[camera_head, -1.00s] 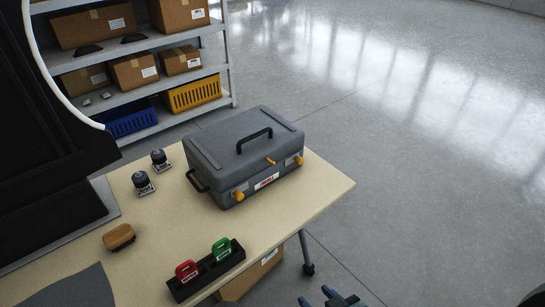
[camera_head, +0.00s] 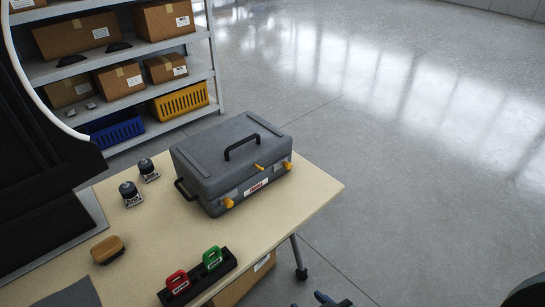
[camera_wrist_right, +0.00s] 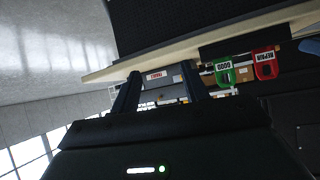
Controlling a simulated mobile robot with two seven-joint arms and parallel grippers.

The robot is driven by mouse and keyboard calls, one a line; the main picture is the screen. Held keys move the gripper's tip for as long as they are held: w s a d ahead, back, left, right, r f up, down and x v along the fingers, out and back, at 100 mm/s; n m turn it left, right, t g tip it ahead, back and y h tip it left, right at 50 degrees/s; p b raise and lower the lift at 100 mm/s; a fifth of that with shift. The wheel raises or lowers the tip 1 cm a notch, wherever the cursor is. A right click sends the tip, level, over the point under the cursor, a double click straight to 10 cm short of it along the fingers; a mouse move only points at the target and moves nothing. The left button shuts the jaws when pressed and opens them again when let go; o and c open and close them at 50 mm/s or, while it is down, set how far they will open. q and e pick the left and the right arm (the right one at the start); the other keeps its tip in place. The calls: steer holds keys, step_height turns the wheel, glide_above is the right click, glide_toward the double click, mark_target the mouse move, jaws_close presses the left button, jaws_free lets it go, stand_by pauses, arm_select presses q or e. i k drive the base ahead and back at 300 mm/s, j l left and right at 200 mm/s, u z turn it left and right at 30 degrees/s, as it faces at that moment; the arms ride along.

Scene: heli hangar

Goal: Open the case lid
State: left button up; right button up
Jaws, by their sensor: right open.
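The grey case (camera_head: 232,168) stands shut on the table, with a black handle on its lid and another on its left side. Two yellow latches (camera_head: 228,203) (camera_head: 287,165) sit on its front, with a small yellow lever (camera_head: 259,167) between them at the lid edge and a red-and-white label below. My right gripper (camera_head: 332,299) barely shows at the bottom edge of the head view, in front of the table and apart from the case. In the right wrist view its two fingers (camera_wrist_right: 158,85) are spread, with a small label seen between them. My left gripper is out of view.
The table (camera_head: 195,250) also holds a black rack with red (camera_head: 178,281) and green (camera_head: 212,257) tags, two dark knobs (camera_head: 130,193) (camera_head: 148,169) and a brown-topped block (camera_head: 107,249). Shelves with boxes stand behind. The floor right of the table is clear.

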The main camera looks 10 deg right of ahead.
mark_target(216, 159)
steer(key=l+u, duration=0.1)
steer(key=u, duration=0.25)
steer(key=i+l+u, duration=0.1)
steer(key=u, duration=0.2)
steer(key=l+u, duration=0.1)
steer(key=u, duration=0.25)
steer(key=l+u, duration=0.3)
steer(key=l, duration=0.25)
steer(key=l+u, duration=0.3)
steer(key=l, duration=0.2)
steer(key=l+u, duration=0.1)
steer(key=l, duration=0.7)
steer(key=k+l, duration=0.15)
steer(key=l, duration=0.6)
steer(key=u, duration=0.05)
